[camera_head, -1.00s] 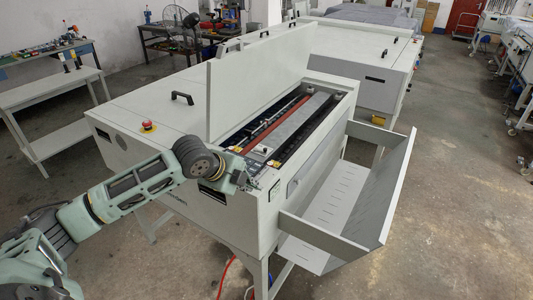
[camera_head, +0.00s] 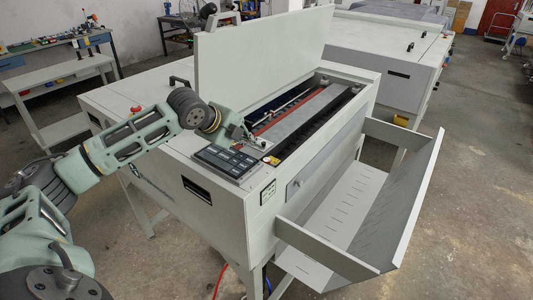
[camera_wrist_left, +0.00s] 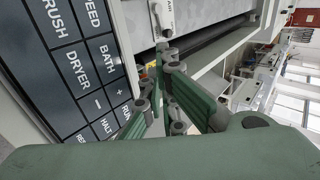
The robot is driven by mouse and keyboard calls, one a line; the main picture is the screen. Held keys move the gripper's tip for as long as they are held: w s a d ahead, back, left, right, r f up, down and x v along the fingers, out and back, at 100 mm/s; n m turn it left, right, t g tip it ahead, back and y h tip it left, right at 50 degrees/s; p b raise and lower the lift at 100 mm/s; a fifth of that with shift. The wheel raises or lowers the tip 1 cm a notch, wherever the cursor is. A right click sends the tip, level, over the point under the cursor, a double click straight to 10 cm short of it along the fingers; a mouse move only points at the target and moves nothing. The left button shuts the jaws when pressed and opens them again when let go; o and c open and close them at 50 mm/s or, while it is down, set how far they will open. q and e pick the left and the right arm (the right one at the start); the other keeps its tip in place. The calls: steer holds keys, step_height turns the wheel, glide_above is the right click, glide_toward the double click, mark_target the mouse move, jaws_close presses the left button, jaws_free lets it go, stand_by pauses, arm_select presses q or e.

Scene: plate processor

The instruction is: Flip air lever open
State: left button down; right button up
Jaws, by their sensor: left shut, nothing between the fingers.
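The plate processor (camera_head: 215,225) stands in the middle of the head view with its lid (camera_head: 255,48) raised. In the left wrist view a small pale lever (camera_wrist_left: 158,22) sits upright on a grey plate beside a label that seems to read AIR. My left gripper (camera_wrist_left: 165,58) is shut and empty, its green fingers pointing at the lever from just below it in the picture. Whether the tips touch the lever I cannot tell. In the head view the left gripper (camera_head: 258,146) is over the near end of the open bay, and the lever is too small to make out.
A black button panel (camera_head: 224,161) lies beside the gripper; it fills the left of the wrist view (camera_wrist_left: 68,70). Rollers (camera_head: 300,120) lie exposed in the bay. A grey catch tray (camera_head: 345,215) juts out right.

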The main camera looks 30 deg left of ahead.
arm_select(q)
steer(key=shift+w+f, duration=0.1)
steer(key=shift+w, duration=0.05)
stand_by(0.3)
steer(key=shift+p+x, duration=1.5)
steer(key=shift+x, duration=3.45)
steer(key=shift+w+d, duration=0.1)
